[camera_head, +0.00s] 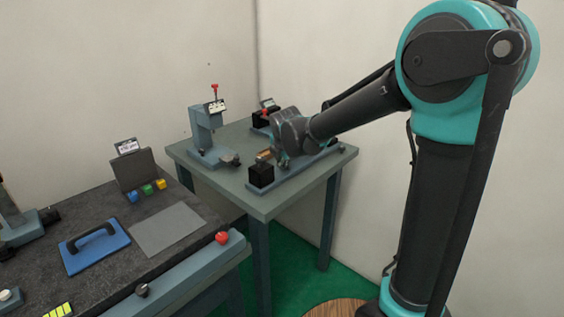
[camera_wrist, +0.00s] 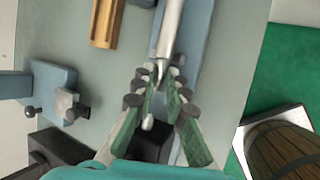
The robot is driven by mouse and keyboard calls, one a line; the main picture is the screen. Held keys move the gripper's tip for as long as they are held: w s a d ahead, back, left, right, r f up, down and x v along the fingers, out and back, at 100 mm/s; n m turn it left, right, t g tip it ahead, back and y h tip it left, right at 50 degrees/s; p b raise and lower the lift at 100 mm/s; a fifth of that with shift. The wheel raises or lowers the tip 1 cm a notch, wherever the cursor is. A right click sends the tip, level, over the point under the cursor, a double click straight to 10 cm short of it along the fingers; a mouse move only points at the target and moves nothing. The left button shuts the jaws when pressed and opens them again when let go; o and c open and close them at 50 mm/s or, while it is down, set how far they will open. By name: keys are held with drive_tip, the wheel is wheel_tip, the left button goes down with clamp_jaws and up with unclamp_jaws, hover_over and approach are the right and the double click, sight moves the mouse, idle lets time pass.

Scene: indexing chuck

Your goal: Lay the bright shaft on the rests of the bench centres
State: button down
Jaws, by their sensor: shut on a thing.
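The bright shaft (camera_wrist: 171,28) is a silvery rod, seen lengthwise in the wrist view. My gripper (camera_wrist: 160,78) is shut on it near its lower end, and a short tip shows between the fingers. The shaft lies over the blue-grey bed of the bench centres (camera_wrist: 200,35); I cannot tell whether it touches the rests. A black block (camera_wrist: 150,143) of the bench centres sits below the fingers. In the head view, the bench centres (camera_head: 292,181) stand on the far table, and my gripper (camera_head: 276,157) is low over them, hiding the shaft and rests.
A brass-coloured piece (camera_wrist: 106,22) lies left of the bed. A blue-grey press stand (camera_head: 203,135) stands on the same table (camera_head: 235,190). The nearer bench holds a blue float (camera_head: 94,248), a grey mat (camera_head: 166,229) and small coloured blocks. A barrel (camera_wrist: 283,150) stands beside the table.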

drive_tip(key=shift+f, duration=0.1)
drive_tip(key=c, duration=1.5)
unclamp_jaws()
drive_tip(key=shift+c, duration=0.2)
drive_tip(key=v, duration=1.2)
drive_tip(key=s+d+f+m+g, duration=0.1)
drive_tip(key=s+d+f+m, duration=0.9)
drive_tip(key=d+f+m, duration=0.1)
drive_tip(key=s+d+f+m+g+h, duration=0.1)
drive_tip(key=s+d+f+m, duration=0.9)
drive_tip(key=d+m, duration=0.4)
drive_tip(key=shift+s+f+m+g, duration=0.25)
drive_tip(key=shift+f+m+g, duration=0.2)
drive_tip(key=shift+m, duration=0.75)
